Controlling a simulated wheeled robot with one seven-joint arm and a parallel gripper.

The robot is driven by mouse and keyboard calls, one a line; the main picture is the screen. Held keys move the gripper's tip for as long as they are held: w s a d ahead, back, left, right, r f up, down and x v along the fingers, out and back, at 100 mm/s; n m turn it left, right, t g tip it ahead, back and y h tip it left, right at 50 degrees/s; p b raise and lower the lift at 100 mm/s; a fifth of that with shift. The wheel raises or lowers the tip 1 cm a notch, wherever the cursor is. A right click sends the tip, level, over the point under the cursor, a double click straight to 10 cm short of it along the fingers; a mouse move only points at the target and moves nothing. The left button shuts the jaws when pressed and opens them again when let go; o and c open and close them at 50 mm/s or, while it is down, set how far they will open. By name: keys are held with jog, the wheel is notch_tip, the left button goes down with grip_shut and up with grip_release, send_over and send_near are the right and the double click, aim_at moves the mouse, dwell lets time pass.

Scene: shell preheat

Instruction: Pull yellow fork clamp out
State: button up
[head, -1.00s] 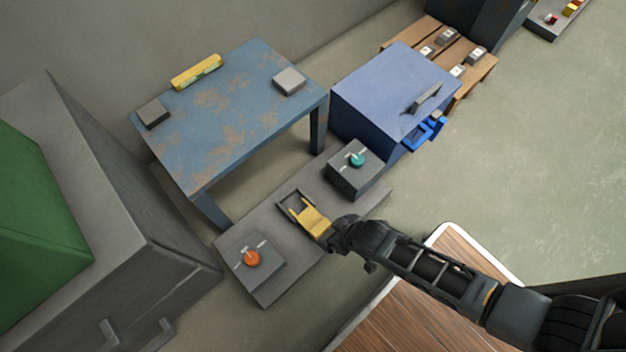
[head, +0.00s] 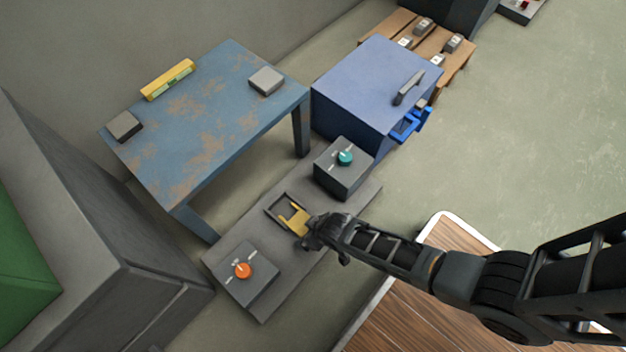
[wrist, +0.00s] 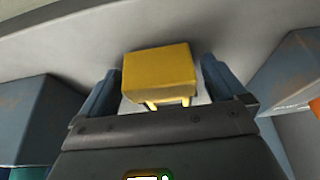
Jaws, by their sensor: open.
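The yellow fork clamp (head: 294,219) sits at a dark U-shaped frame (head: 272,211) on the low grey board (head: 225,262). Its prongs point into the frame. My gripper (head: 307,233) is at the clamp's near end and covers part of it in the head view. In the wrist view the clamp's yellow block (wrist: 158,72) lies between the two blue-grey fingers of my gripper (wrist: 160,90), with a visible gap on each side. The jaws are open. Two yellow prongs show below the block there.
A grey box with an orange knob (head: 242,270) and one with a teal knob (head: 345,158) flank the clamp. A worn blue table (head: 215,120) and a blue cabinet (head: 365,85) stand behind. A wood-topped surface (head: 440,290) lies in front. Floor at right is clear.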

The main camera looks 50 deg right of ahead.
jog(key=c, duration=1.4)
jog(key=s+p, duration=0.1)
jog(key=s, duration=0.3)
jog(key=shift+s+r+p, duration=0.15)
jog(key=shift+s+p, duration=0.1)
jog(key=shift+p, duration=0.1)
jog(key=shift+s, duration=0.35)
jog(key=o, duration=1.2)
jog(key=shift+o, duration=1)
jog(key=shift+w, duration=0.1)
